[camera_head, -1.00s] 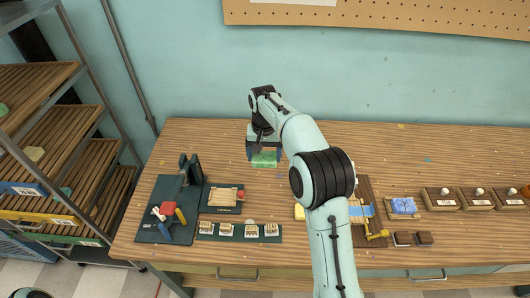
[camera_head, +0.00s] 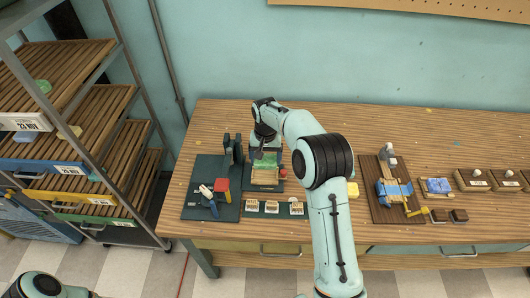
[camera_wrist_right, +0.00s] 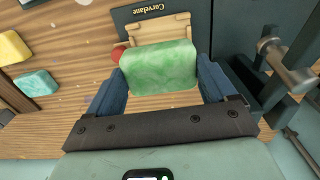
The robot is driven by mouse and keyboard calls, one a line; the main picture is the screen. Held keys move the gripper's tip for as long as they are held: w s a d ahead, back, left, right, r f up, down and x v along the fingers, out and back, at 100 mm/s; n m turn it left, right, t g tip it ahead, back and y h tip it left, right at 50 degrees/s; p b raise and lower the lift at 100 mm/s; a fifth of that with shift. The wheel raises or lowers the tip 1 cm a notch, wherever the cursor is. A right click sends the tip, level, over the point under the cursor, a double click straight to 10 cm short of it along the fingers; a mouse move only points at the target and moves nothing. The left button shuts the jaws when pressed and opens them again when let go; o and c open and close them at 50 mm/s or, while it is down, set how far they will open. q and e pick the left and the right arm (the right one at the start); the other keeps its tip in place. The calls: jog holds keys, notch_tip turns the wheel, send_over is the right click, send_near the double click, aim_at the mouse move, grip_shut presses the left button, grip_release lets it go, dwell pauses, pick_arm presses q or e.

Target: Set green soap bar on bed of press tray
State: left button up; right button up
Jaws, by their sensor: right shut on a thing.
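The green soap bar (camera_wrist_right: 160,66) is a marbled pale green block. My right gripper (camera_wrist_right: 160,82) is shut on it, with one blue finger at each side. In the head view the soap (camera_head: 268,160) is over the back part of the press tray (camera_head: 265,182), a wooden bed on a dark base. In the right wrist view the tray's wooden bed (camera_wrist_right: 155,27) shows beyond the soap, beside a dark plate with lettering. I cannot tell whether the soap touches the bed. My left gripper is out of view; only part of that arm shows at the lower left.
A red knob (camera_head: 283,172) sits at the tray's right side. A dark stand (camera_head: 232,150) with tools on a mat is close on the left. Several stamp blocks (camera_head: 274,207) lie in front. A yellow bar (camera_head: 353,189) is to the right. A drying rack stands at far left.

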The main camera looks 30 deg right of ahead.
jog(key=shift+a+f, duration=0.2)
jog(key=shift+d+f, duration=0.15)
jog(key=shift+f, duration=0.5)
jog(key=shift+s+f+b, duration=0.1)
jog(key=shift+f+b, duration=0.75)
jog(key=shift+f, duration=1.35)
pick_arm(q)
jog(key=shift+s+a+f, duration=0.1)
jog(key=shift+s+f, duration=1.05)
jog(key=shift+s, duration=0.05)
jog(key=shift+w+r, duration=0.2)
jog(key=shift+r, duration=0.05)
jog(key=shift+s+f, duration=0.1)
pick_arm(e)
jog(key=shift+f, duration=0.55)
